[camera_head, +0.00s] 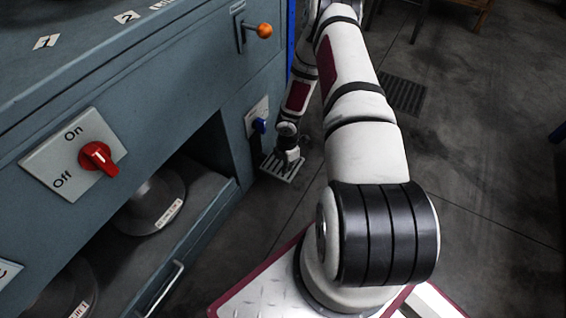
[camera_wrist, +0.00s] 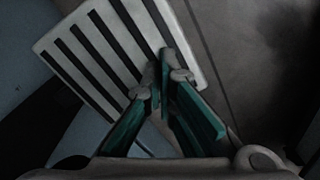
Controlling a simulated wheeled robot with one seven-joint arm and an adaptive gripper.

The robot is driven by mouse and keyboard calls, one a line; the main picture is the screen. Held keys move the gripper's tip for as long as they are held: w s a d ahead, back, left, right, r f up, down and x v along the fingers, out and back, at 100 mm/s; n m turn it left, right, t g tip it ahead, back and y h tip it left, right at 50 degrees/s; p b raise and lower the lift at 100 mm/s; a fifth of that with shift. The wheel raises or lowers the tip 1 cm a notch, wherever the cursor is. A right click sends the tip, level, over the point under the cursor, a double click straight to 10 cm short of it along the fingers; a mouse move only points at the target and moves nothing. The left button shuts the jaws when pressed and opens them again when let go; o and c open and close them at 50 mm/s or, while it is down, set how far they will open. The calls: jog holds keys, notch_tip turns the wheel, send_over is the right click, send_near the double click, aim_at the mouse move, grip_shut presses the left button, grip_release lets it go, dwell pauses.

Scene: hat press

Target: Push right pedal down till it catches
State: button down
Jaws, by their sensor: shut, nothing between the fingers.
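The right pedal (camera_head: 284,168) is a light metal plate with dark slots, low at the right end of the blue-grey press. In the wrist view the pedal (camera_wrist: 100,52) fills the upper left, close beneath my fingers. My gripper (camera_head: 290,157) is shut and empty, with its tips over the pedal. In the wrist view the green-padded fingers of my gripper (camera_wrist: 164,75) meet over the pedal's lower right part. I cannot tell whether the tips touch it. The pedal's catch is not visible.
The press (camera_head: 150,75) stands along the left, with a red on/off knob (camera_head: 97,157), an orange-ball lever (camera_head: 264,30) and a blue switch (camera_head: 260,125). Round metal forms (camera_head: 150,205) sit in its lower opening. Floor (camera_head: 480,150) to the right is clear.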

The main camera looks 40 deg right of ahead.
jog(key=shift+f+b, duration=1.1)
jog(key=shift+f, duration=1.15)
jog(key=shift+s+f, duration=0.1)
jog(key=shift+f, duration=3.6)
notch_tip(320, 180, up, 6)
jog(key=p, duration=0.4)
